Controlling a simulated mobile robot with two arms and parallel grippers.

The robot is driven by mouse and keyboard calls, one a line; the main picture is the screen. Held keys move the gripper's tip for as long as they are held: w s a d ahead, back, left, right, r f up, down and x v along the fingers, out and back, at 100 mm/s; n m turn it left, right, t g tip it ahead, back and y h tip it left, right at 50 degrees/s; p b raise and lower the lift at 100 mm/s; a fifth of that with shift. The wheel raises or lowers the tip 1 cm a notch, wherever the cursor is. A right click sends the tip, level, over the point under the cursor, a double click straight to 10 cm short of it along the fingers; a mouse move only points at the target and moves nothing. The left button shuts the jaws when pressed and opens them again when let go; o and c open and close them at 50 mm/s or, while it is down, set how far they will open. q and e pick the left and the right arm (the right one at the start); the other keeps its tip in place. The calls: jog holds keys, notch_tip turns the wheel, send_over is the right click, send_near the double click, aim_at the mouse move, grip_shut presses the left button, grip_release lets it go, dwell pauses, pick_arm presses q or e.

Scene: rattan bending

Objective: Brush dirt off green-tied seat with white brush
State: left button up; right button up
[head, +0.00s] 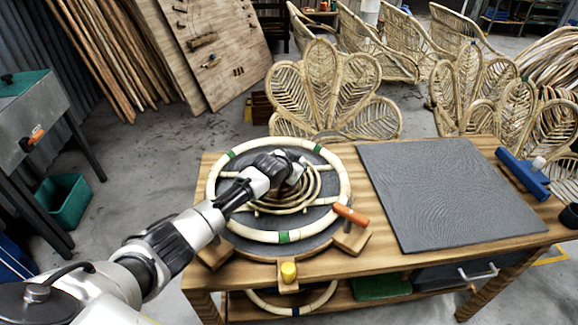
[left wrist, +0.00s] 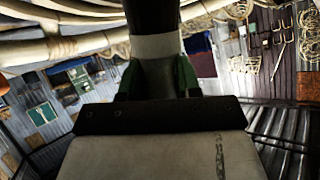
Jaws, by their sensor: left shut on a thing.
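The green-tied seat (head: 345,185) is a round cane ring with green ties and a coiled rattan middle. It lies on a dark round board at the left of the wooden bench. My left gripper (head: 293,176) is over the coil, inside the ring. In the left wrist view it is shut on a brush (left wrist: 155,47) with a white band and a dark part beyond it. My arm hides most of the brush in the head view, so I cannot tell whether it touches the seat. No dirt can be made out. My right gripper is not in view.
An orange-handled clamp (head: 350,215) and a yellow knob (head: 289,271) stand at the board's near edge. A grey mat (head: 440,190) covers the bench's right half, with a blue tool (head: 523,172) beyond. Another ring (head: 262,304) lies on the lower shelf. Rattan chairs stand behind.

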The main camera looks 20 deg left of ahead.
pick_arm(q)
jog(key=shift+w+d+b, duration=0.35)
jog(key=shift+w+d, duration=0.25)
jog(key=shift+d, duration=0.35)
jog(key=shift+w+d+b, duration=0.3)
jog(key=shift+w+d, duration=0.25)
jog(key=shift+d, duration=0.4)
notch_tip(320, 180, up, 6)
jog(key=p, duration=0.5)
notch_tip(320, 180, up, 3)
jog(key=p, duration=0.3)
